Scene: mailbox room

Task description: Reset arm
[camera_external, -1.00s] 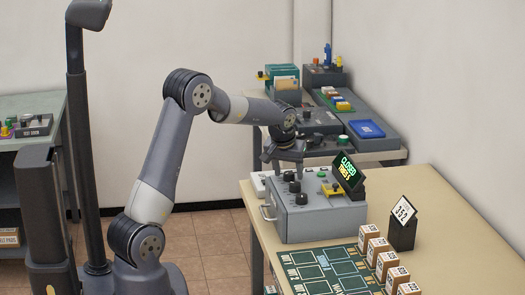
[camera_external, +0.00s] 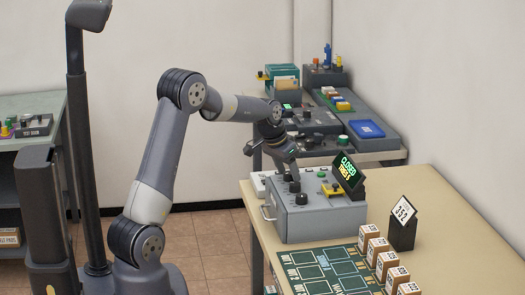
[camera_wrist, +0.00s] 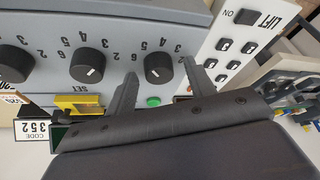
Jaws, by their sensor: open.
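My gripper (camera_external: 272,165) is open and empty, above the back left part of the grey mailbox control box (camera_external: 310,222). In the wrist view its two fingers (camera_wrist: 158,88) stand apart, with a black dial (camera_wrist: 158,67) of the box showing between and beyond them. Another black dial (camera_wrist: 88,65) is to the left, and a third is at the left edge. A small green button (camera_wrist: 153,101) and a yellow part (camera_wrist: 80,104) are near the fingers. I cannot tell whether a finger touches the box.
Several small cartons (camera_external: 376,248) and a green mat (camera_external: 330,272) lie in front. A black stand with a white card (camera_external: 403,212) is to the right. The tan tabletop (camera_external: 450,240) is clear beyond.

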